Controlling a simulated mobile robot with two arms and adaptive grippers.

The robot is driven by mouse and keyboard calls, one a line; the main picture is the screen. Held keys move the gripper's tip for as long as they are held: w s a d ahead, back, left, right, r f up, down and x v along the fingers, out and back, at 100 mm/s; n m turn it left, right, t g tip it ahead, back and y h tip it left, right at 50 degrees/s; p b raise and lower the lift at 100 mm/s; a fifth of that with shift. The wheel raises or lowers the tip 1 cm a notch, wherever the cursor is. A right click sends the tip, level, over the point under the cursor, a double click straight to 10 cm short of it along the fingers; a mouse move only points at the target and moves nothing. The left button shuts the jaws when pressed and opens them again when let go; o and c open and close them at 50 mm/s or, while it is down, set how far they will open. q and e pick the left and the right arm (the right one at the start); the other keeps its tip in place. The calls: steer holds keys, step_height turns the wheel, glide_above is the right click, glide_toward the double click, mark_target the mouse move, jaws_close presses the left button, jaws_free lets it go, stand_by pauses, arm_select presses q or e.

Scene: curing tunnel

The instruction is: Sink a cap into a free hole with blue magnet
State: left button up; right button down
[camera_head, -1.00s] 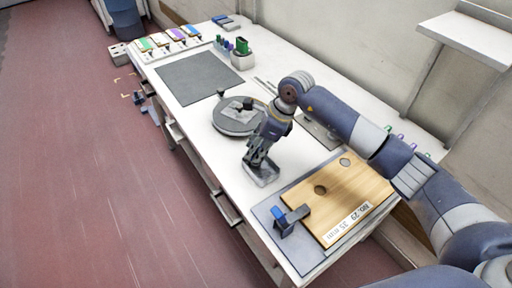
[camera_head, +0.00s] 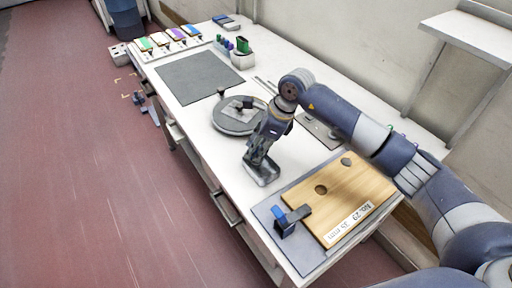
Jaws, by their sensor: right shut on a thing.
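A wooden board (camera_head: 352,190) with a printed label lies on a grey plate at the near right end of the bench. It has a dark round hole (camera_head: 321,190) near its middle and a grey round spot (camera_head: 346,162) near its far corner. A dark clamp-like piece with a blue part (camera_head: 278,212) sits at the board's left edge. My right gripper (camera_head: 257,166) points down into a small grey, see-through tray (camera_head: 266,179) left of the board. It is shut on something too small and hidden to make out. My left gripper is out of view.
A round grey turntable (camera_head: 236,118) with a small dark piece on it stands behind my right gripper. A dark mat (camera_head: 199,77), coloured cards (camera_head: 170,38) and a pot (camera_head: 243,58) are farther back. A wall shelf (camera_head: 475,35) is at the right.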

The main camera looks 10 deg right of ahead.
steer(key=shift+f+b, duration=0.4)
stand_by(0.8)
steer(key=shift+r, duration=0.2)
stand_by(0.4)
steer(key=shift+r+p, duration=1.25)
steer(key=shift+r, duration=1.05)
